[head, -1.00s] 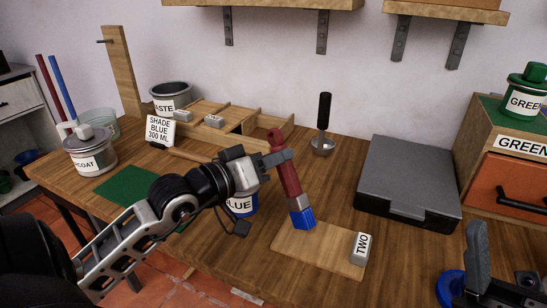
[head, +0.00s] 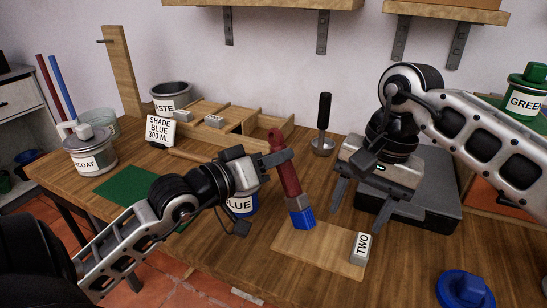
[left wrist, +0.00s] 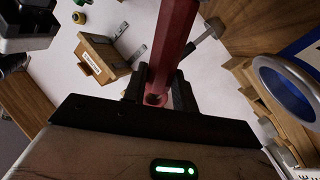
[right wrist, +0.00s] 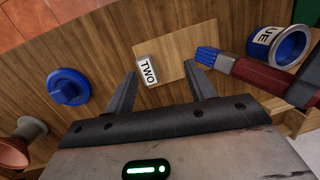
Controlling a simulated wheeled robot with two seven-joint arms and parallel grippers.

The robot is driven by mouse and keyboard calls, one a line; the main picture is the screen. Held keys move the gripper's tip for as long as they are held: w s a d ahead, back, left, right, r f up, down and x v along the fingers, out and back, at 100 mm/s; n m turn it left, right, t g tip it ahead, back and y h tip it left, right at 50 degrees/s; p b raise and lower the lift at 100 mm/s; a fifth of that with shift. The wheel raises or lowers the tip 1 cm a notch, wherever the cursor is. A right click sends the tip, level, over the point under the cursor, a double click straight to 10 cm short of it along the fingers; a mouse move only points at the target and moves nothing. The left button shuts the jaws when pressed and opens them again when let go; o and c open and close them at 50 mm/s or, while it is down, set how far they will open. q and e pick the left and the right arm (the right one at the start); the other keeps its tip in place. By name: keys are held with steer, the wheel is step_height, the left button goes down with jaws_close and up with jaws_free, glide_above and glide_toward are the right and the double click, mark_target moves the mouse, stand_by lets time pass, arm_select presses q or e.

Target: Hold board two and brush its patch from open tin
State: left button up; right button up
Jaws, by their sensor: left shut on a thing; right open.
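Board two (head: 318,250) is a plain pale wooden board lying on the bench, with a grey block labelled TWO (head: 361,249) at its right end. My left gripper (head: 279,162) is shut on the red handle of a brush (head: 290,183). Its blue bristles (head: 301,218) point down by the board's left back edge; I cannot tell if they touch it. The blue tin (head: 243,205) stands open left of the brush, partly hidden by my left arm; its open top shows in the right wrist view (right wrist: 291,46). My right gripper (head: 360,208) is open and empty above the board's back right side.
A blue lid (head: 465,290) lies at the front right. A grey case (head: 440,205) sits behind my right gripper. A scraper-like tool (head: 323,145) stands behind the brush. A wooden divided tray (head: 235,120), a green mat (head: 130,181) and a grey-lidded tin (head: 90,155) are at the left.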

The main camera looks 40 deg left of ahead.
mark_target(363, 244)
steer(key=shift+n+t+h, duration=0.4)
steer(key=shift+t+h, duration=0.2)
steer(key=shift+t, duration=0.2)
steer(key=w+f, duration=0.1)
steer(key=f, duration=0.2)
steer(key=w+d+f, duration=0.1)
steer(key=f, duration=0.3)
steer(key=w+f, duration=0.1)
steer(key=f, duration=0.2)
steer(key=shift+d+f, duration=0.2)
steer(key=shift+d, duration=0.05)
jaws_close()
jaws_free()
steer(key=shift+r, duration=0.15)
steer(key=shift+r, duration=0.8)
